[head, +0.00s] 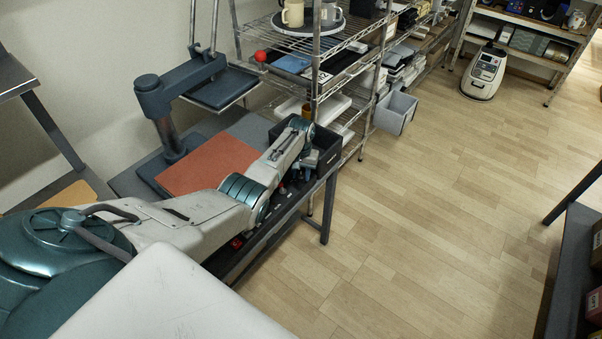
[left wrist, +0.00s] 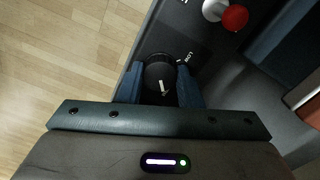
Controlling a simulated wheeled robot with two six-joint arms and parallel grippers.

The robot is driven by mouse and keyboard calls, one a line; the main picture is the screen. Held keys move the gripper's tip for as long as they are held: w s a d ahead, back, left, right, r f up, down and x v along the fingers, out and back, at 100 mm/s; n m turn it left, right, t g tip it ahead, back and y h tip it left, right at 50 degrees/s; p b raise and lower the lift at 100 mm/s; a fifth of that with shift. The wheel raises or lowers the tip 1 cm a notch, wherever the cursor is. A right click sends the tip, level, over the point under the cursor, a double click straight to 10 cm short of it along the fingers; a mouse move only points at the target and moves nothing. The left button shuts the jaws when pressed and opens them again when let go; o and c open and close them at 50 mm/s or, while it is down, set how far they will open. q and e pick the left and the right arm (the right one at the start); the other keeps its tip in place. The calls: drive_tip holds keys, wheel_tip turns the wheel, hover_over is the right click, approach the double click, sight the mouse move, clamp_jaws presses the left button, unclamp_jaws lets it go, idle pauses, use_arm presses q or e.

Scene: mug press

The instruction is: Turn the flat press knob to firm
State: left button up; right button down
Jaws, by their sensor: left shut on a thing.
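The flat press has a dark column (head: 165,125) and a red-brown pad (head: 212,163) on a grey bench. Its black round knob (left wrist: 158,72) sits on the dark front panel in the left wrist view. A white pointer mark on the knob points toward the bottom of that picture. Small white lettering (left wrist: 187,58) lies beside the knob, too small to read surely. My left gripper (left wrist: 160,84) is shut on the knob, one blue finger on each side. In the head view my left arm reaches across the bench front, and its fingertips are hidden. My right gripper is not in view.
A red knob (left wrist: 235,17) with a white base is on the same panel. A black bin (head: 328,150) stands at the bench's right end. A wire shelf (head: 300,45) with mugs is behind. The wooden floor (head: 430,200) to the right is clear.

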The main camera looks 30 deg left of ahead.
sight(301, 175)
use_arm(q)
drive_tip(key=o, duration=1)
wheel_tip(301, 175, up, 11)
drive_tip(key=shift+f, duration=0.1)
idle(0.4)
